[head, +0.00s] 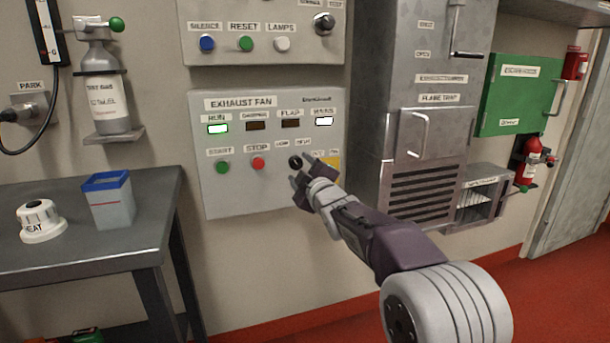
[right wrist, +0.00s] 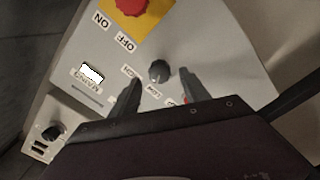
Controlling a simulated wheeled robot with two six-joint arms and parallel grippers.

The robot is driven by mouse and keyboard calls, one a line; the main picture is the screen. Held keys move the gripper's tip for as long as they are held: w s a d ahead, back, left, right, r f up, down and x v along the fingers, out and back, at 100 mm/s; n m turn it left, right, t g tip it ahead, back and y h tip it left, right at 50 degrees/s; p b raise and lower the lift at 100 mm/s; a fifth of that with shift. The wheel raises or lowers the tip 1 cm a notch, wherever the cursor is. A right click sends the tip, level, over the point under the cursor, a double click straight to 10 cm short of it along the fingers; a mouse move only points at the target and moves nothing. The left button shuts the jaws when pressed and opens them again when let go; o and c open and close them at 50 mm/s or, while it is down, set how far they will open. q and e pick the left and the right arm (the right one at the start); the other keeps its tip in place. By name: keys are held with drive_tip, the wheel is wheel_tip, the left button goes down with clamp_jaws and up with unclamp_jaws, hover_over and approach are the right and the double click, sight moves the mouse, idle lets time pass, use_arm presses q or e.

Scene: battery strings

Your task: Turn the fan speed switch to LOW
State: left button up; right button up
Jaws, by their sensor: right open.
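The exhaust fan panel (head: 236,190) is a light grey box on the wall with lit RUN and MAINS lamps. Its fan speed switch (head: 295,161) is a small dark knob at the lower right of the panel, partly hidden by my gripper in the head view. In the right wrist view the knob (right wrist: 159,71) shows clearly, with small labels around it. My right gripper (right wrist: 160,84) is open, with one finger on each side of the knob and visible gaps between. In the head view the right gripper (head: 304,172) is at the panel's lower right. My left gripper is not in view.
A green START button (head: 222,167) and a red STOP button (head: 258,163) sit left of the knob. A red button on a yellow plate (right wrist: 131,5) is close by. A second panel (head: 262,30) hangs above; a table (head: 155,190) stands at left.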

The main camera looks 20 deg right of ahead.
drive_tip(key=s, duration=0.4)
